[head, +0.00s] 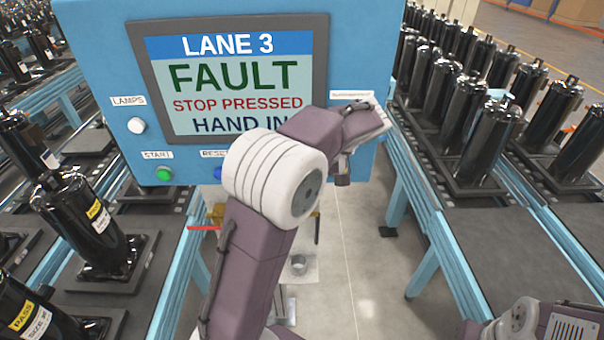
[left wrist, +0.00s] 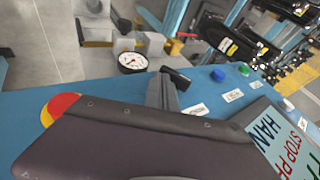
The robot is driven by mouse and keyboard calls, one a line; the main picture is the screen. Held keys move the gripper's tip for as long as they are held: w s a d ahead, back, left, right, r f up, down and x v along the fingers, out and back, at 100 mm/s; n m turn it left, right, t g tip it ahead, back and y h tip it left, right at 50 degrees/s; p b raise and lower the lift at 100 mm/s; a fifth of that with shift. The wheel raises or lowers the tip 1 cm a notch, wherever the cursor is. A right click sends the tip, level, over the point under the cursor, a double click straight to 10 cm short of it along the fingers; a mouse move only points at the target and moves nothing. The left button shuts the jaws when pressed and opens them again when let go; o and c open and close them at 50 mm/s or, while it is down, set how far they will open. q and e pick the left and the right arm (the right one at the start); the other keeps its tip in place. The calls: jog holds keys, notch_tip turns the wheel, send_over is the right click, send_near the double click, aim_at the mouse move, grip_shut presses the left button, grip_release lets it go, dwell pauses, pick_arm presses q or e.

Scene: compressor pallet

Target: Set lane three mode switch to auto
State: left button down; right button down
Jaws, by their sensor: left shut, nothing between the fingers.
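The blue control panel (head: 90,45) faces me. Its screen (head: 236,75) reads LANE 3, FAULT, STOP PRESSED and HAND, with the last line partly covered. My left gripper (head: 343,178) is in front of the panel's lower right, and its arm hides that area in the head view. In the left wrist view, the shut, empty fingers (left wrist: 160,92) are close to a black knob (left wrist: 176,76), which looks like the mode switch. I cannot tell whether they touch or which way it points. A red and yellow stop button (left wrist: 58,107) shows partly behind my gripper body. My right gripper is not in view.
A green start button (head: 164,174) and a blue reset button (head: 217,174) are along the panel's lower edge, with a white lamps button (head: 137,126) above. Conveyors with black compressors (head: 83,218) flank the panel. A gauge (left wrist: 132,62) and red handle (head: 203,228) are below.

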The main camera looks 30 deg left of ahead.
pick_arm(q)
jog(key=f+y+b, duration=0.1)
jog(key=f+g+y+b, duration=0.1)
jog(key=y+b, duration=0.1)
jog(key=f+m+g+y+b, duration=0.1)
jog(key=shift+a+f+y, duration=0.3)
jog(key=shift+f+y, duration=0.05)
jog(key=shift+y, duration=0.05)
dwell(0.6)
dwell(1.3)
